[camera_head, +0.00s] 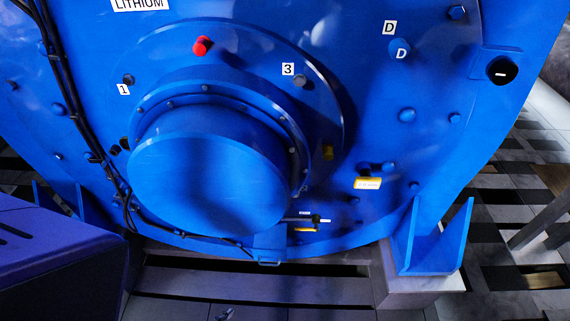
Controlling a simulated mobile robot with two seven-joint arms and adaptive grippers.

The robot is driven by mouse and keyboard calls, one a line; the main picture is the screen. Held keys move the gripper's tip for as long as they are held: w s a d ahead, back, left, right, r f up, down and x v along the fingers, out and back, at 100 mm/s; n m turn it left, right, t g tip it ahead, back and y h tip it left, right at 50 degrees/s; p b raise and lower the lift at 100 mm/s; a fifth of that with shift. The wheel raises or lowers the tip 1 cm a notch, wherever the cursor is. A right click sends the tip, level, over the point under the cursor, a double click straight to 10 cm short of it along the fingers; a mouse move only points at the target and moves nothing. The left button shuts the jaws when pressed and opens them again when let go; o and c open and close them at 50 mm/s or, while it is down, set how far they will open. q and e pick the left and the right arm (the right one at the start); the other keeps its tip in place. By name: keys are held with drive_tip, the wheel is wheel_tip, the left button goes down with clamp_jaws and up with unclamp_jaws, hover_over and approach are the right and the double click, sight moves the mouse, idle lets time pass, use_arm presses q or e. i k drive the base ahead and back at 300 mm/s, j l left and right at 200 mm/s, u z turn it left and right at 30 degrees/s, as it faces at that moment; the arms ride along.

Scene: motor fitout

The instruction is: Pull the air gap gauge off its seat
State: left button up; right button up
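The large blue motor end face fills the view, with a round bearing housing (210,185) bulging from it at centre-left. A small dark rod-like piece with a pale tip (312,219) sticks out low on the face, right of the housing's bottom. A small white label is above it and a yellow strip below it. This may be the air gap gauge on its seat, but it is too small to tell. Neither of my grippers is in view.
A red knob (201,46) and tags "1" (123,90), "3" (288,69) and "D" (390,27) are on the face. A yellow-edged label (367,184) is at right. Black cables (75,110) run down the left. A blue bracket foot (432,240) juts out at lower right.

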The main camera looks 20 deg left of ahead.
sight(366, 180)
drive_tip(key=i+l, duration=0.15)
drive_tip(key=l, duration=0.2)
drive_tip(key=i+l, duration=0.15)
drive_tip(key=l, duration=0.25)
drive_tip(key=i+l, duration=0.1)
drive_tip(key=l, duration=0.25)
drive_tip(key=i+l, duration=0.15)
drive_tip(key=l, duration=0.25)
drive_tip(key=i+l, duration=0.15)
drive_tip(key=l, duration=0.2)
drive_tip(key=u, duration=1.25)
